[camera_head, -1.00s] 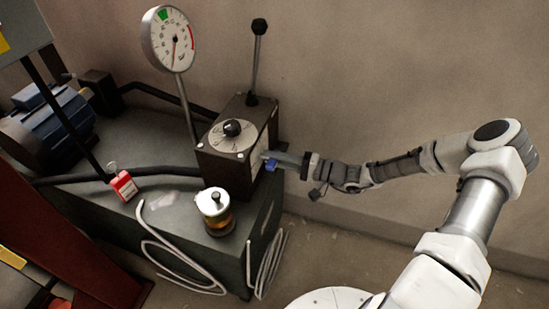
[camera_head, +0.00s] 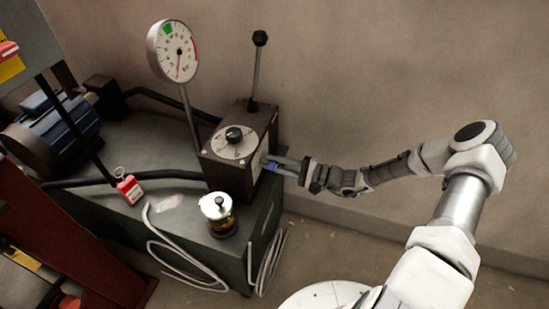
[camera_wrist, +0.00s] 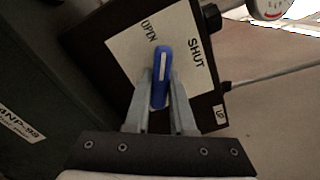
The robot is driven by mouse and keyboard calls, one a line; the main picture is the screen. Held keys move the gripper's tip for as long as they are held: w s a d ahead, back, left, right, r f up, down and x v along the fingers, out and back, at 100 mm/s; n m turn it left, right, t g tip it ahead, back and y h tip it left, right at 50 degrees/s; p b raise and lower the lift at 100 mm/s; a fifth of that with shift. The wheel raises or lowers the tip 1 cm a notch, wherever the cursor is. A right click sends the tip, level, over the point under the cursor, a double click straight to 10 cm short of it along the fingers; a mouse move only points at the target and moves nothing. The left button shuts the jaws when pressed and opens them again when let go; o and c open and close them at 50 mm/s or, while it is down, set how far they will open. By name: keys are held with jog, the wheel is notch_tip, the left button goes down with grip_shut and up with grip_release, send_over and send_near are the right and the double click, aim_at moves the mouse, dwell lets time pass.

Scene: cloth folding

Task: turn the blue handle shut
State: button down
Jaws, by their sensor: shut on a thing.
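The blue handle (camera_wrist: 161,70) sits on a pale plate (camera_wrist: 128,50) marked OPEN and SHUT, on the side of a dark box (camera_head: 218,172). In the wrist view its upper end points between the two words. My gripper (camera_wrist: 161,84) has one finger on each side of the handle and is shut on it. In the head view my gripper (camera_head: 275,163) reaches the box's right side from the right. Only a small part of the blue handle (camera_head: 271,167) shows there, between the fingers.
The box carries a dial with a black knob (camera_head: 234,135) and an upright lever (camera_head: 256,75). A round gauge (camera_head: 178,50), a glass-bodied cup (camera_head: 218,214), a red padlock (camera_head: 129,188) and a blue motor (camera_head: 52,135) stand on the bench. The wall lies behind my arm.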

jog(key=m+p, duration=0.3)
jog(key=m, duration=0.3)
jog(key=shift+r, duration=0.1)
jog(key=m+p, duration=0.1)
jog(key=m, duration=0.4)
jog(key=shift+m, duration=0.4)
jog(key=c, duration=0.8)
grip_release()
jog(key=shift+o, duration=0.2)
jog(key=p+v, duration=0.1)
jog(key=v, duration=1.6)
jog(key=shift+d+p, duration=0.2)
jog(key=shift+p, duration=0.2)
jog(key=shift+s, duration=0.1)
